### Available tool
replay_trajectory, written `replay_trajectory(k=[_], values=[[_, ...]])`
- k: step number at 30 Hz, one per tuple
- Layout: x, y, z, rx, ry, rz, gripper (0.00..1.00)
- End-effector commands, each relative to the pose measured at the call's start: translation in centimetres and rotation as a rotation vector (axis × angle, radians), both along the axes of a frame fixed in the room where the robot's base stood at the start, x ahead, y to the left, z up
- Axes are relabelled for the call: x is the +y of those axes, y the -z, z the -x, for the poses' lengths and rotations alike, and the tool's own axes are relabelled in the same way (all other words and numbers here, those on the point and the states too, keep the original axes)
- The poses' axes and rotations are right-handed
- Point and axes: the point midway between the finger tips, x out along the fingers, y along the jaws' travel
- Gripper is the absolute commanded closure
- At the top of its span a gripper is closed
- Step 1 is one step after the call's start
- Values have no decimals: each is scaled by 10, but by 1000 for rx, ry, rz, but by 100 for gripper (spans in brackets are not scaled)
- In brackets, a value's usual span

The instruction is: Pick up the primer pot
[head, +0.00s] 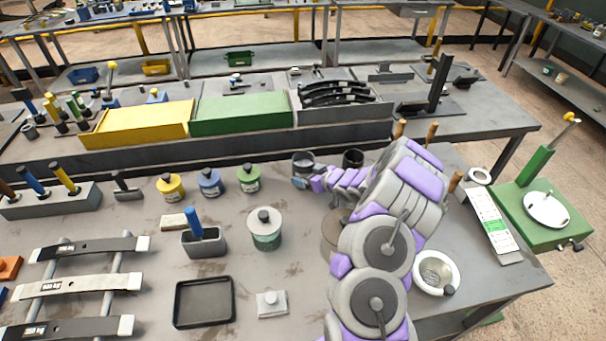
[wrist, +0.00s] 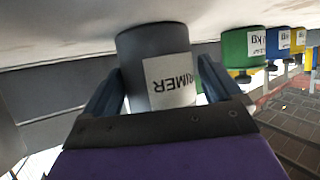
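The primer pot (wrist: 152,50) is a dark grey cylinder with a white label reading PRIMER, upside down in the wrist view. In the head view the grey pot at the back of the bench (head: 303,159) appears to be it, partly hidden by my gripper. It appears to stand on the bench. My gripper (wrist: 159,68) is open, with one finger on each side of the pot. A narrow gap shows between the pot and the finger on the right of the wrist view. In the head view my gripper (head: 300,183) is low, just in front of the pot.
Green (head: 248,178), blue (head: 209,182) and yellow (head: 170,187) pots stand left of my gripper. A black pot (head: 353,158) stands close on the right. A larger lidded tin (head: 265,228) stands nearer me. A raised ledge with yellow and green bins (head: 243,114) runs behind.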

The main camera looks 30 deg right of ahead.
Motion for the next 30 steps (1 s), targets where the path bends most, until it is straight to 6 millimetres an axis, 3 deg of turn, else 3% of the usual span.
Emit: replay_trajectory(k=[2,18,30], values=[[0,0,0,0,0,0,17],[1,0,0,0,0,0,69],[0,-10,0,-3,0,0,70]])
